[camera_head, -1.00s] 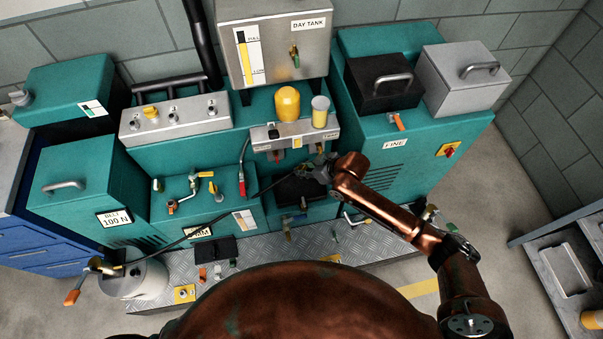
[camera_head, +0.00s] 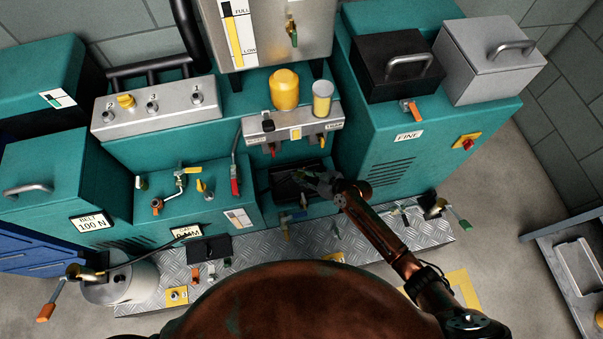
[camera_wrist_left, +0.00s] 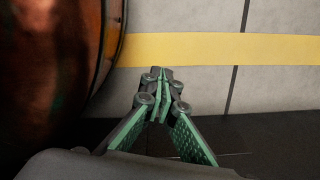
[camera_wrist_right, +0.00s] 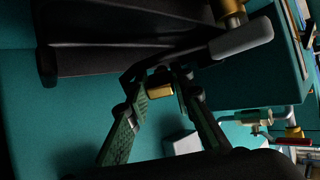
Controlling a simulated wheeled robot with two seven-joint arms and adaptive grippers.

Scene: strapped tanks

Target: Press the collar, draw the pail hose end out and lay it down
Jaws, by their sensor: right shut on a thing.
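The pail (camera_head: 118,284) is a pale drum at the lower left of the head view. The black hose (camera_head: 150,256) rises from it and is lost to sight near a black box on the teal housing. My right gripper (camera_head: 325,184) is at the black tray below the yellow-capped unit. In the right wrist view my right gripper (camera_wrist_right: 162,80) is shut on a small brass piece (camera_wrist_right: 160,89). I cannot tell whether this is the hose end, and no collar shows clearly. My left gripper (camera_wrist_left: 163,76) is shut and empty over the floor.
The black tray (camera_head: 283,195) is under the valve block (camera_head: 260,132). A grey-gripped lever (camera_wrist_right: 240,39) is close beside my right fingers. Valve levers stand on the teal housing at left. The tread plate (camera_head: 330,240) below has some bare room. A shelf (camera_head: 560,225) stands at right.

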